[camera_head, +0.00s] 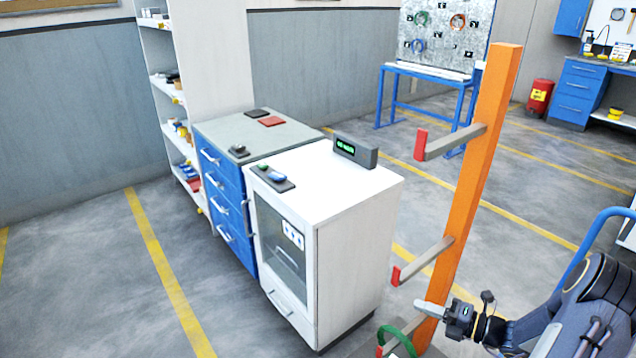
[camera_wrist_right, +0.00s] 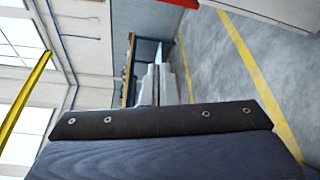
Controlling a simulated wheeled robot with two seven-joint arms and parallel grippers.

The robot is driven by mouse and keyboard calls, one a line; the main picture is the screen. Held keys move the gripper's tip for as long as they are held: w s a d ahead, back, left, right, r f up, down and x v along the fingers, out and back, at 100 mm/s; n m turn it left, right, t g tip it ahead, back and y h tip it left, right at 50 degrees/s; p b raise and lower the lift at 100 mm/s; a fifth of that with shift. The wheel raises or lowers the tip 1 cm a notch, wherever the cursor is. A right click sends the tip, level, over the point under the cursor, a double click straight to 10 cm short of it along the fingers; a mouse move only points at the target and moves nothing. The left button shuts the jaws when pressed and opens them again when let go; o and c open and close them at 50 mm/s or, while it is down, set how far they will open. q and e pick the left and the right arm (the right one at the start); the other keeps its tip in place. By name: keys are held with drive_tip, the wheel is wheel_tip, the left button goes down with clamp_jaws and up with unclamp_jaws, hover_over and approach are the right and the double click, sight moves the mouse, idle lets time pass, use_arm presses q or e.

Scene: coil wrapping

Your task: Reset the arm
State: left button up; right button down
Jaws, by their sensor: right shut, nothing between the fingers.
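My right gripper (camera_head: 422,304) is shut and empty. Its pale fingers point left across the lower part of the orange post (camera_head: 478,170), and I cannot tell whether they touch it. In the right wrist view the closed fingers (camera_wrist_right: 158,84) show beyond the dark gripper body, with nothing between them. A green coil (camera_head: 392,332) hangs at the lowest red-tipped arm of the post, just below and left of the gripper, partly cut off by the frame. My left gripper is not in view.
Two more red-tipped grey arms, upper (camera_head: 455,142) and middle (camera_head: 425,262), stick out left from the post. A white cabinet (camera_head: 350,240) with a small display (camera_head: 355,152) stands left of it, beside a blue drawer unit (camera_head: 222,195). Floor at left is clear.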

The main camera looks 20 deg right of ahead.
drive_tip(key=s+a+r+n+g+p, duration=0.2)
drive_tip(key=s+a+r+n+g, duration=0.2)
drive_tip(key=a+r+n, duration=0.5)
drive_tip(key=s+a+r+n+g+p, duration=0.1)
drive_tip(key=s+a+r+n+g, duration=0.25)
drive_tip(key=a+r+n, duration=0.55)
drive_tip(key=s+r+n+h+p, duration=0.1)
drive_tip(key=s+r+n+h, duration=0.1)
drive_tip(key=s+n, duration=0.4)
drive_tip(key=s+a+r+n+h+p, duration=0.1)
drive_tip(key=s+n+h, duration=0.4)
drive_tip(key=n, duration=1.1)
wheel_tip(320, 180, up, 2)
drive_tip(key=shift+s+a+n+t+p, duration=0.2)
drive_tip(key=shift+s+n+t+p, duration=0.15)
drive_tip(key=shift+s+p, duration=0.6)
drive_tip(key=shift+s, duration=0.15)
